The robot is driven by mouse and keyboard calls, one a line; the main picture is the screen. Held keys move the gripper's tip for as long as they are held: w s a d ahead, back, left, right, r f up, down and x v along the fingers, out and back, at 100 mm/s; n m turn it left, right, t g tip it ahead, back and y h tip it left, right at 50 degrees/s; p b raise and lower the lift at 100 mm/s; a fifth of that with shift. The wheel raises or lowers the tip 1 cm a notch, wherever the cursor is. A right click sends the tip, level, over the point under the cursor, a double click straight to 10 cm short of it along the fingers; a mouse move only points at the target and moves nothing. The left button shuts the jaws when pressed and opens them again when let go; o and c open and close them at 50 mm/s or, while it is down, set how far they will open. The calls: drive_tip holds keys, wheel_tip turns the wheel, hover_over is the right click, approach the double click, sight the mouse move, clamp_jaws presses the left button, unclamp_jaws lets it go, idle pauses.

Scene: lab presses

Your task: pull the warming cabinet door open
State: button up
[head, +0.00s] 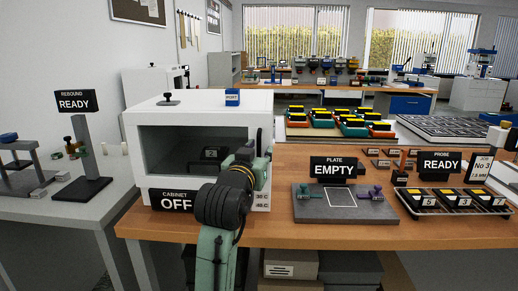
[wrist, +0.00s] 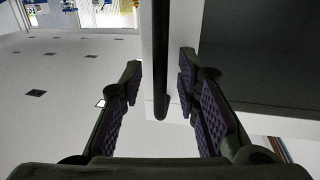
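The white warming cabinet (head: 205,104) stands at the left end of the wooden bench, with a sign reading CABINET OFF (head: 172,200) at its front. Its door, with a large dark window (head: 175,150), looks shut. A dark upright handle bar (head: 258,140) is at the door's right side; my gripper (head: 260,166) is in front there, partly hidden by my own arm. In the wrist view, the handle bar (wrist: 160,60) runs down between the two open fingers of my gripper (wrist: 160,80), with a gap on both sides. I cannot tell how deep it sits between them.
A grey plate (head: 345,208) with an EMPTY sign and a tray of labelled blocks (head: 455,203) are to the right on the bench. A side table (head: 50,209) with a READY stand is left. Boxes (head: 290,265) sit below. Space before the cabinet is clear except for my arm.

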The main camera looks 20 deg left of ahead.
drive_tip(key=shift+w, duration=0.15)
drive_tip(key=shift+c, duration=0.2)
clamp_jaws()
idle(0.7)
